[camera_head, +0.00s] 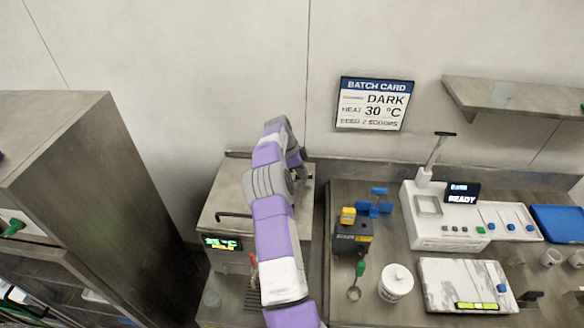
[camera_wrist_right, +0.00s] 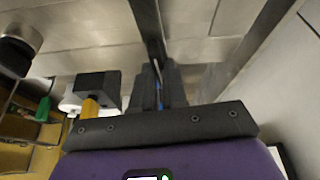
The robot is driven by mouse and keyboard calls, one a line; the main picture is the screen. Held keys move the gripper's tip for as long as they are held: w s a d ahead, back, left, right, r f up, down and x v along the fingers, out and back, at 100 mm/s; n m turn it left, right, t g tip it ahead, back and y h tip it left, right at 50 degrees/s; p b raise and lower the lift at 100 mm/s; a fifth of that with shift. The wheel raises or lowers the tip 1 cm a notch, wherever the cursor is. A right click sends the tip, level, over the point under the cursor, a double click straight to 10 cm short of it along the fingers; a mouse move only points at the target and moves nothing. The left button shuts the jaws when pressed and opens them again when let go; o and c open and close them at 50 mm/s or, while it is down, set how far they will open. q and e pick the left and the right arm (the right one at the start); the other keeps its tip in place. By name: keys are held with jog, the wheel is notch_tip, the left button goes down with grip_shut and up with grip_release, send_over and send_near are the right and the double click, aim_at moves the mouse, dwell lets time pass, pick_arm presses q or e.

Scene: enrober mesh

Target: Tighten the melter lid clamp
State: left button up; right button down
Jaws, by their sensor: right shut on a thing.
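The melter (camera_head: 228,257) is a steel box at the middle left in the head view, with a lit green display on its front. Its lid (camera_head: 235,195) lies flat and closed, with a dark bar handle (camera_head: 234,215) near the front. My right arm reaches over the melter, and my right gripper (camera_head: 300,172) is at the lid's back right edge. It is shut on a small part there, seemingly the lid clamp, mostly hidden by the gripper and wrist. The wrist view shows dark gripper parts but does not show the clamp clearly. My left gripper is not in view.
A black box with a yellow top (camera_head: 348,217), a blue part (camera_head: 375,206) and a white lidded tub (camera_head: 396,283) stand right of the melter. A white scale-like machine (camera_head: 440,222) stands farther right. A tall cabinet (camera_head: 95,170) is at the left. A batch card (camera_head: 374,104) hangs behind.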

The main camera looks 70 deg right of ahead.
jog(key=shift+m+y+p, duration=0.3)
jog(key=shift+m+p, duration=0.35)
jog(key=shift+m, duration=0.15)
jog(key=c, duration=1.2)
grip_release()
jog(key=shift+o, duration=0.2)
jog(key=v, duration=0.7)
jog(key=shift+w+r+p, duration=0.2)
jog(key=shift+p, duration=0.15)
